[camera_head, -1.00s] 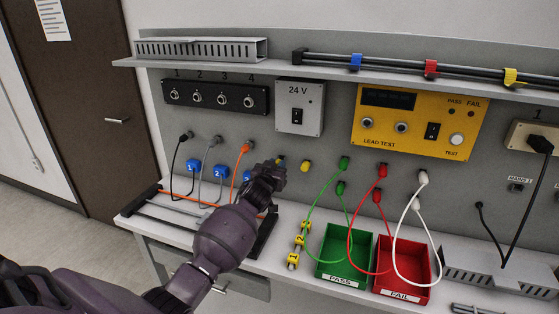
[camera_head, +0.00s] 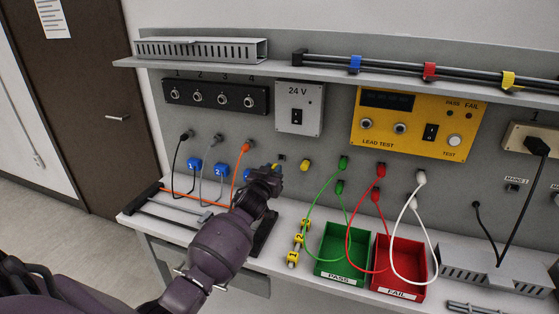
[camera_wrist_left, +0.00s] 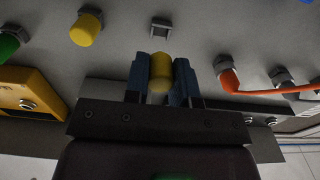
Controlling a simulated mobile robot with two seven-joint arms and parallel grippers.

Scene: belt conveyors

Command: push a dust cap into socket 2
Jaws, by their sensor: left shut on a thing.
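A yellow dust cap (camera_wrist_left: 160,78) is held between the blue finger pads of my left gripper (camera_wrist_left: 160,62), which is shut on it. In the head view the left gripper (camera_head: 277,170) is close to the grey back panel, right of the orange plug. An empty square socket (camera_wrist_left: 160,28) lies just beyond the cap in the wrist view, with a gap between them. It shows small and dark in the head view (camera_head: 281,157); I cannot read its number. Another yellow cap (camera_head: 305,165) sits on the panel to its right. My right gripper is out of view.
An orange plug (camera_head: 245,147) and its cable are left of the gripper. A green plug (camera_head: 343,162) is to the right. A green PASS bin (camera_head: 342,279) and red FAIL bin (camera_head: 400,290) stand on the bench. A black panel numbered 1 to 4 (camera_head: 212,106) is above.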

